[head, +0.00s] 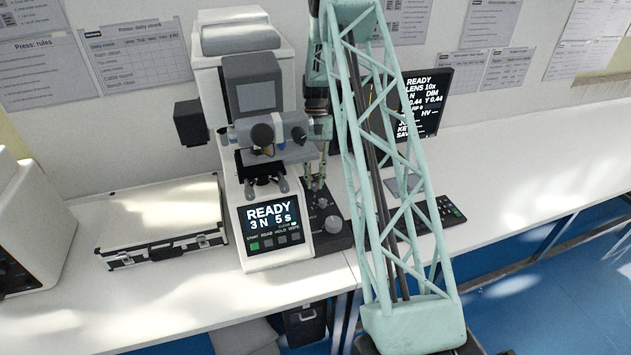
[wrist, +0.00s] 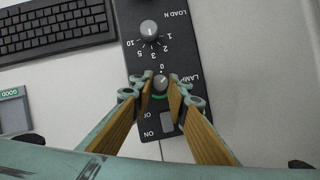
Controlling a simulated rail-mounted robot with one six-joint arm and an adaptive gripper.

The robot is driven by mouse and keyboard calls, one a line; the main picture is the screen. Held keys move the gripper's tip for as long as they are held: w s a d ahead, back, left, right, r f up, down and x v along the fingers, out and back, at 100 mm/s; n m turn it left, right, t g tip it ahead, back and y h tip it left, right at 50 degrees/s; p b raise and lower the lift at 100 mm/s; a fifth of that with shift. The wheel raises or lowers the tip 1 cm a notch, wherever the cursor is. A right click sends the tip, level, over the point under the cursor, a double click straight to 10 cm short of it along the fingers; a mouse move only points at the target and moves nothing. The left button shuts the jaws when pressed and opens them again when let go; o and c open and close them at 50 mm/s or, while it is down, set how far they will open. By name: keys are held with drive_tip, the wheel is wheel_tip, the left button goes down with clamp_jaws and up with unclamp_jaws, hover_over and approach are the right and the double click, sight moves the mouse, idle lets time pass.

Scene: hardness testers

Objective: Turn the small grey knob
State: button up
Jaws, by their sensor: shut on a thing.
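The small grey knob (wrist: 161,83) is on the black control box (wrist: 140,60), by the LAMP label, with a green arc beside it. In the wrist view my gripper (wrist: 161,80) has its wood-faced fingers on either side of the knob, shut on it. In the head view my gripper (head: 319,187) points down at the control box (head: 329,240), beside the hardness tester, and the knob is hard to make out there.
A larger LOAD knob (wrist: 149,30) and a rocker switch (wrist: 167,122) flank the small knob. The hardness tester (head: 232,90) stands left of my gripper, its display reading READY. A monitor (head: 428,105) and keyboard (head: 440,213) are right. A silver case (head: 160,215) lies left.

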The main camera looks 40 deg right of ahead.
drive_tip(key=n+h, duration=0.1)
drive_tip(key=n, duration=0.1)
drive_tip(key=n+g, duration=0.1)
drive_tip(key=n, duration=0.2)
drive_tip(key=shift+a+h, duration=0.15)
drive_tip(key=shift+h, duration=0.25)
drive_tip(key=o, duration=0.9)
drive_tip(key=shift+w, duration=0.1)
drive_tip(key=shift+v, duration=6)
